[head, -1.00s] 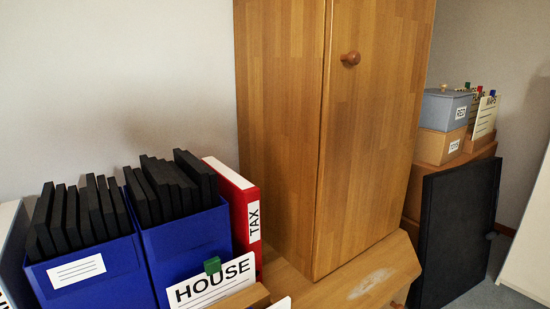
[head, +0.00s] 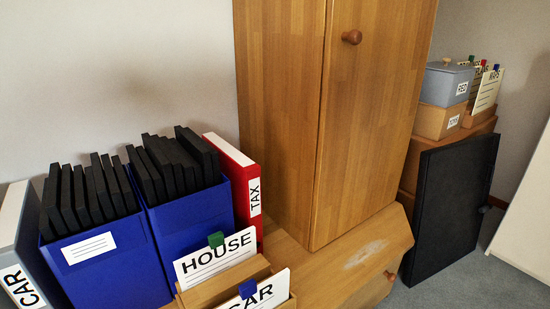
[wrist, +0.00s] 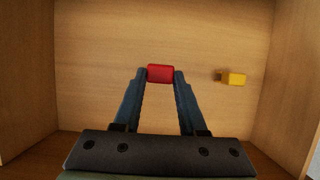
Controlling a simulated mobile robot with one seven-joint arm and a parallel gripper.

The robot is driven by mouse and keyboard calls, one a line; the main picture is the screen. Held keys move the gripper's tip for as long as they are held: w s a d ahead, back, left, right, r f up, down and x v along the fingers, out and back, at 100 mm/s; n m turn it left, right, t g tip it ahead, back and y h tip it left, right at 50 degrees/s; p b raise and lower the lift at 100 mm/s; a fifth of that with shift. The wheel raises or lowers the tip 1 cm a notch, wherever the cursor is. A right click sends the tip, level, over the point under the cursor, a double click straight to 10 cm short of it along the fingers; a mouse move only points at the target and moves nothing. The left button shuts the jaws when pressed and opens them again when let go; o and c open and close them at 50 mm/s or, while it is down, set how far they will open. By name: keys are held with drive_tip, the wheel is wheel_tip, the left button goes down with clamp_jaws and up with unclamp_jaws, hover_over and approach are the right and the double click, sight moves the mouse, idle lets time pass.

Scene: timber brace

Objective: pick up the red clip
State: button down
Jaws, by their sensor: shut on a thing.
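The red clip (wrist: 160,73) sits between the two fingertips of my gripper (wrist: 161,76) in the wrist view. The gripper is shut on it, with a finger against each side. Both are inside a wooden compartment, over its pale wooden floor (wrist: 100,60). I cannot tell whether the clip still touches that floor. My gripper does not show in the head view.
A yellow clip (wrist: 236,79) lies to the right of the gripper, with wooden side walls (wrist: 27,75) around. The head view shows blue file boxes (head: 110,270), a red TAX binder (head: 240,180), a wooden cabinet (head: 290,120) and a black panel (head: 450,205).

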drive_tip(key=shift+r+p, duration=2.55)
drive_tip(key=shift+p, duration=0.1)
